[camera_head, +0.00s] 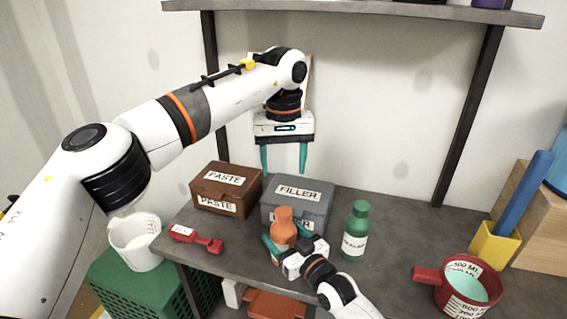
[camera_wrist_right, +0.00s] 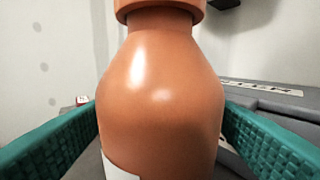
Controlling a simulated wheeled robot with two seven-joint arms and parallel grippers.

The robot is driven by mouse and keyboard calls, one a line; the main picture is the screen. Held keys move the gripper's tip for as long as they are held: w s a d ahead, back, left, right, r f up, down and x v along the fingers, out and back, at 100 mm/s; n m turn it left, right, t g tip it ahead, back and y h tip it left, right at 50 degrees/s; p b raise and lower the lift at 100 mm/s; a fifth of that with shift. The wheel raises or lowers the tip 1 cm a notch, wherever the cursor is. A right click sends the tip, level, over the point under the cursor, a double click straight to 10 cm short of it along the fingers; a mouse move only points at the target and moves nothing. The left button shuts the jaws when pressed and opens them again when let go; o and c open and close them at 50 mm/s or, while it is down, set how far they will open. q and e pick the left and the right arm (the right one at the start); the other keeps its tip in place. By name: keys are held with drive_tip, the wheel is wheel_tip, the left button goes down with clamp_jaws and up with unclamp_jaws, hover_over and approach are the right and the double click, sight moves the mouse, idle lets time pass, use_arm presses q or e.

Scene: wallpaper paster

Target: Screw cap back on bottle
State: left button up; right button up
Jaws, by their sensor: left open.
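An orange bottle (camera_head: 283,236) stands upright on the grey table in front of the filler box. It fills the middle of the right wrist view (camera_wrist_right: 160,95), with a wider orange cap or collar (camera_wrist_right: 160,8) at its neck, cut off by the frame's top. Whether that cap is screwed tight cannot be told. My right gripper (camera_head: 285,242) has its teal fingers on both sides of the bottle's body, apparently touching it. My left gripper (camera_head: 284,168) is open and empty, pointing down above and behind the bottle. A green bottle (camera_head: 355,236) stands upright to the right.
A brown paste box (camera_head: 226,190) and grey filler box (camera_head: 297,198) stand at the back. A red measuring cup (camera_head: 466,288) and yellow holder (camera_head: 494,243) are at the right. A shelf (camera_head: 350,12) hangs above. Table between green bottle and cup is clear.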

drive_tip(key=shift+o, duration=0.4)
drive_tip(key=shift+s+d, duration=0.2)
drive_tip(key=shift+s, duration=0.1)
drive_tip(key=v, duration=1.1)
drive_tip(key=shift+s, duration=0.15)
drive_tip(key=shift+d, duration=0.1)
